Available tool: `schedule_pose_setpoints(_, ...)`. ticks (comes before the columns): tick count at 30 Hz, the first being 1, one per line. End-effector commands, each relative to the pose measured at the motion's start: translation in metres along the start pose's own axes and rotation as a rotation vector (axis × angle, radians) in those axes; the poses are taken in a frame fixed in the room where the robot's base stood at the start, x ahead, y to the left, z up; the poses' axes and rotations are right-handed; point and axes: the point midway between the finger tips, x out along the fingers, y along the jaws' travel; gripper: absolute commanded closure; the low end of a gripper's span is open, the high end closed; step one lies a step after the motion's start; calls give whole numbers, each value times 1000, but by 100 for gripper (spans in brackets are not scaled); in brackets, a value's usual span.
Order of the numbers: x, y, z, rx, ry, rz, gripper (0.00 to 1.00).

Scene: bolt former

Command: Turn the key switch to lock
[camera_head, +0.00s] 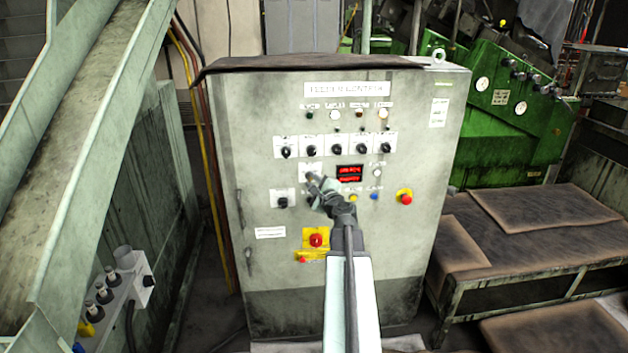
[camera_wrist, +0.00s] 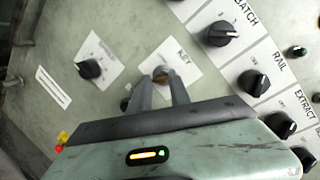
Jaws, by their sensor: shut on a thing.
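The key switch (camera_wrist: 162,75) is on a white plate marked KEY in the middle of the wrist view. Its key looks small and pale brass. My gripper (camera_wrist: 157,82) reaches in from below, one finger on each side of the key, and is shut on it. In the head view my gripper (camera_head: 317,184) is at the grey control cabinet (camera_head: 255,130), left of the red display (camera_head: 349,173). There it hides most of the key switch, and only part of the white plate shows. I cannot read which way the key points.
A black SPEED knob (camera_wrist: 90,69) is left of the key. BATCH (camera_wrist: 221,33), RAIL (camera_wrist: 254,82) and EXTRACT (camera_wrist: 281,125) knobs run along the right.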

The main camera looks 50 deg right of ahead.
Motion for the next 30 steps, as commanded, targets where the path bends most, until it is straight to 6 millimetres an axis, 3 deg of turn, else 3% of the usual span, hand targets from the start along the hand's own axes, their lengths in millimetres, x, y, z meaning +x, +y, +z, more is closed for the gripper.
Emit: schedule_pose_setpoints(30, 0, -2, 6, -923, 187, 180, 100)
